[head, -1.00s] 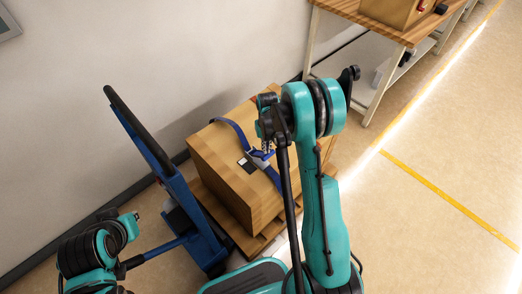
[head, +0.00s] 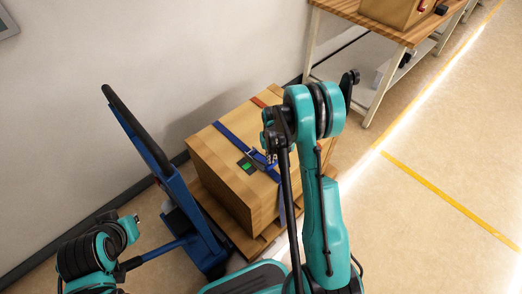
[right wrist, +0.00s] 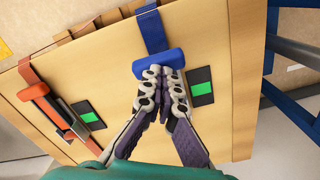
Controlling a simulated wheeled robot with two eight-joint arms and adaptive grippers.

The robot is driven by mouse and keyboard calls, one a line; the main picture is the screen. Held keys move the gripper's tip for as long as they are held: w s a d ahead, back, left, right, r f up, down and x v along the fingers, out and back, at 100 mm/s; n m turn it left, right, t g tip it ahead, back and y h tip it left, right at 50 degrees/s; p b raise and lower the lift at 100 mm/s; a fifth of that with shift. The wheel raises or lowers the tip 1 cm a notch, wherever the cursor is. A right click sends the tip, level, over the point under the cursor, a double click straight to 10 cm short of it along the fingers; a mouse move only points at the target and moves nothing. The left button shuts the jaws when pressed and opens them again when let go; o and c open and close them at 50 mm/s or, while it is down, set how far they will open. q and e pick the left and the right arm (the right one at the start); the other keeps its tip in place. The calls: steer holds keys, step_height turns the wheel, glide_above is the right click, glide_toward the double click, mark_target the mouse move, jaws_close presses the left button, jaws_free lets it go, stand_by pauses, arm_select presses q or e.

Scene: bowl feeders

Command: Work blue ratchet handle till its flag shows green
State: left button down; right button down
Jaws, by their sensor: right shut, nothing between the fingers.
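The wooden crate (head: 215,172) stands on a pallet, with a blue strap (head: 230,136) lying straight across its top. In the right wrist view the blue ratchet handle (right wrist: 158,62) lies low against the crate. The blue ratchet's flag (head: 247,167) shows green, and it is green in the right wrist view (right wrist: 201,88) too. My right gripper (right wrist: 161,74) is shut and empty, its fingertips right at the handle's near edge; I cannot tell whether they touch. In the head view my right arm hides part of the crate top.
A red ratchet (right wrist: 45,97) with its own green flag (right wrist: 87,115) sits beside the blue one. A blue cart with a black handle (head: 135,122) stands left of the crate. A workbench (head: 340,9) is at the back right. Open floor lies to the right.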

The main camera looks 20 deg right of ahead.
steer(key=w+a+r+p, duration=0.1)
steer(key=w+r+p, duration=0.3)
steer(key=r, duration=0.3)
steer(key=shift+w+a+r, duration=0.25)
steer(key=shift+w+a, duration=0.1)
steer(key=shift+w, duration=0.1)
step_height(320, 180, up, 5)
steer(key=p, duration=0.3)
glide_above(263, 159)
steer(key=shift+w+a, duration=0.1)
steer(key=shift+w, duration=0.15)
